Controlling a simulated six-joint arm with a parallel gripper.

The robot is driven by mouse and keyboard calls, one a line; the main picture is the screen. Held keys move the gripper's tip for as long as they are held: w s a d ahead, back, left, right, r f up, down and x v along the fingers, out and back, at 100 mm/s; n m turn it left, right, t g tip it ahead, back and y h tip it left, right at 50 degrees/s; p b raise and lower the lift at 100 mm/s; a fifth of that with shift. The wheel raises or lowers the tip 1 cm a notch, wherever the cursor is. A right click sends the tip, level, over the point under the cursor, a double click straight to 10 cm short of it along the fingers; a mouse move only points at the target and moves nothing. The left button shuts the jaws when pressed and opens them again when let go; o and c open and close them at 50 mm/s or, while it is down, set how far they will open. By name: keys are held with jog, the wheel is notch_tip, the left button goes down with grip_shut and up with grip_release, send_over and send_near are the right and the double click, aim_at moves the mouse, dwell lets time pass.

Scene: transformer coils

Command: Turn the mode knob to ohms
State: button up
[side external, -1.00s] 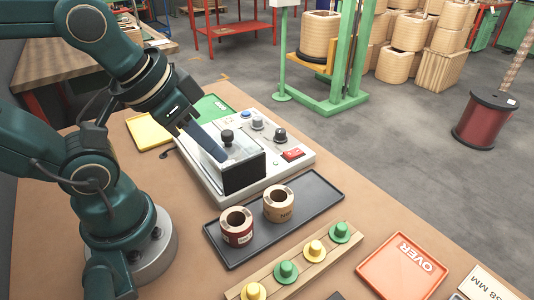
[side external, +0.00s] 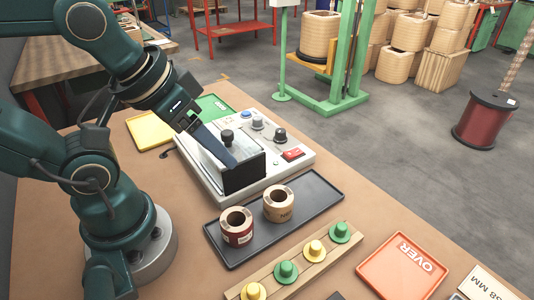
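The tester (side external: 284,174) is a pale grey box on the bench with a clear-sided, dark-fronted housing (side external: 245,174) at its near side. A black round-topped knob (side external: 227,136) stands at this housing. A grey knob (side external: 257,122) and a black knob (side external: 280,134) sit on the panel to the right; their markings are too small to read, so I cannot tell which is the mode knob.
A red switch (side external: 293,154) and a blue button (side external: 246,115) are on the panel. A black tray (side external: 315,200) holds two coils in front. A wooden rack (side external: 298,272) carries yellow and green pegs. Yellow (side external: 146,131), green and orange (side external: 402,266) trays lie around.

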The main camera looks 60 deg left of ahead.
jog(key=w+a+r+n+y, duration=0.1)
jog(key=w+a+r+n, duration=0.2)
jog(key=w+r+n, duration=0.25)
jog(key=n+g+y, duration=0.3)
jog(key=n+g, duration=0.1)
jog(key=n, duration=0.3)
send_over(281, 130)
jog(key=s+d, duration=0.1)
jog(key=d, duration=0.1)
notch_tip(281, 130, down, 12)
jog(key=shift+d+f, duration=0.15)
jog(key=shift+f, duration=0.1)
jog(key=shift+x, duration=2.55)
grip_shut()
